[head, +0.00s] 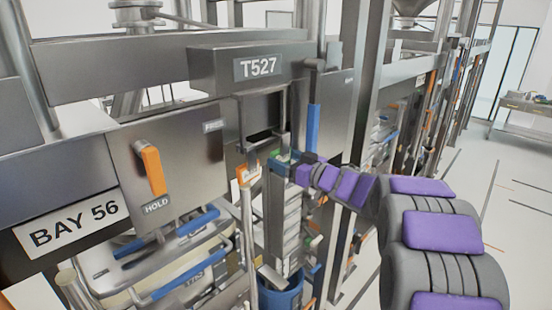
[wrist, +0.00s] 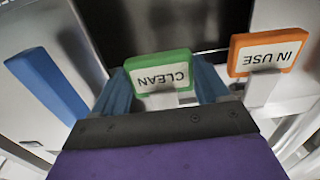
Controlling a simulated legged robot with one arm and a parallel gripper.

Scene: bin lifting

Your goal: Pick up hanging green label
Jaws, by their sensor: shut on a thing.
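The green label (wrist: 160,60) reads CLEAN, upside down in the wrist view, with a white face in a green frame. My gripper (wrist: 162,85) has its two blue fingers on either side of the label and is shut on it. In the head view my gripper (head: 281,158) is at the end of my purple and grey arm, in front of the steel frame below the T527 sign.
An orange IN USE label (wrist: 268,50) hangs just right of the green one in the wrist view. A blue handle (wrist: 45,85) is on the left. A dark opening (wrist: 165,25) lies behind. An orange HOLD handle (head: 152,170) is on a steel panel.

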